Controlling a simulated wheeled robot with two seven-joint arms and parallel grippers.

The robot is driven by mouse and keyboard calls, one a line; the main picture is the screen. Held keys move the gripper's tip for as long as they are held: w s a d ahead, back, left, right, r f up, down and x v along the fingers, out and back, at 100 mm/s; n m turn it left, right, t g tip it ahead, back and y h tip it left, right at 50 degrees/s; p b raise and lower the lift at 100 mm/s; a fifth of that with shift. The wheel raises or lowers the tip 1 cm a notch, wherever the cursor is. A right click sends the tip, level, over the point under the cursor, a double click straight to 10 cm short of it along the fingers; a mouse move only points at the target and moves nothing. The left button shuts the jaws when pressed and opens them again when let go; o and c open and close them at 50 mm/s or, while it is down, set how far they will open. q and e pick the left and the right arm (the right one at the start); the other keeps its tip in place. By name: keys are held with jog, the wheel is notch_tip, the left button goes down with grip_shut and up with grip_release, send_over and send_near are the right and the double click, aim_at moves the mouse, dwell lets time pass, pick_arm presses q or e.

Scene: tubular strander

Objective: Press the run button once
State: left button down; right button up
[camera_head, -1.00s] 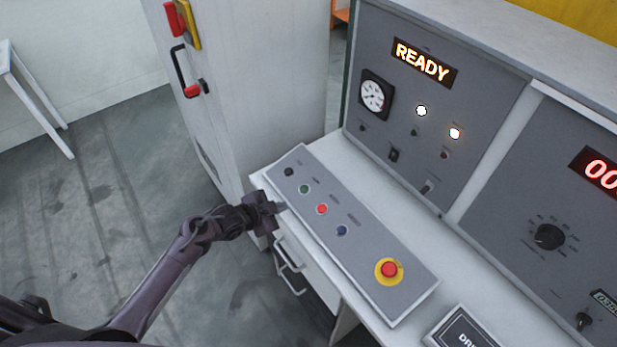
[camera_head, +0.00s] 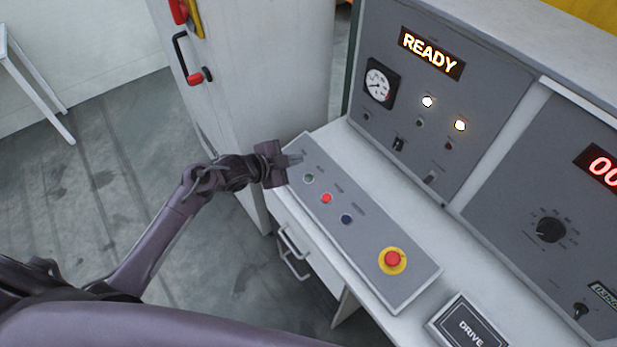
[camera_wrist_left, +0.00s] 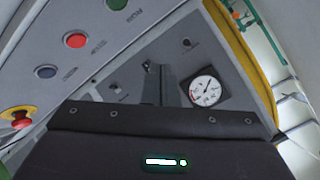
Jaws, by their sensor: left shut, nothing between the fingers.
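The control strip (camera_head: 365,238) on the desk carries a green button (camera_head: 309,179), a red button (camera_head: 326,198) and a blue button (camera_head: 346,219) in a row. Their labels are too small to read, so which is the run button cannot be read. My left gripper (camera_head: 296,159) is shut and empty over the strip's far left end, just beyond the green button and apart from it. It hides the black control there. In the left wrist view the fingers (camera_wrist_left: 160,78) point toward the upright panel, with the green button (camera_wrist_left: 117,4) at the top edge. My right gripper is not seen.
A red mushroom button on a yellow ring (camera_head: 392,260) sits at the strip's near end. The upright panel (camera_head: 440,110) behind has a lit READY display (camera_head: 431,53), a gauge (camera_head: 379,84) and two lit lamps. A grey cabinet (camera_head: 255,80) stands left of the desk.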

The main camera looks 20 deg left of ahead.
aim_at(309, 178)
pick_arm(q)
jog(key=f+b, duration=0.2)
jog(key=w+f+b, duration=0.1)
jog(key=f+b, duration=0.1)
jog(key=f, duration=0.1)
jog(key=d+f+b, duration=0.1)
jog(key=f+b, duration=0.1)
jog(key=b, duration=0.1)
jog(key=shift+w+d+f, duration=0.1)
jog(key=shift+w+f, duration=0.1)
jog(key=shift+w, duration=0.1)
jog(key=shift+w+d+f+b, duration=0.1)
jog(key=shift+f+b, duration=0.2)
jog(key=shift+f, duration=0.05)
dwell(1.3)
jog(key=shift+w+d+f+b, duration=0.1)
jog(key=shift+f+b, duration=0.25)
jog(key=shift+f, duration=0.05)
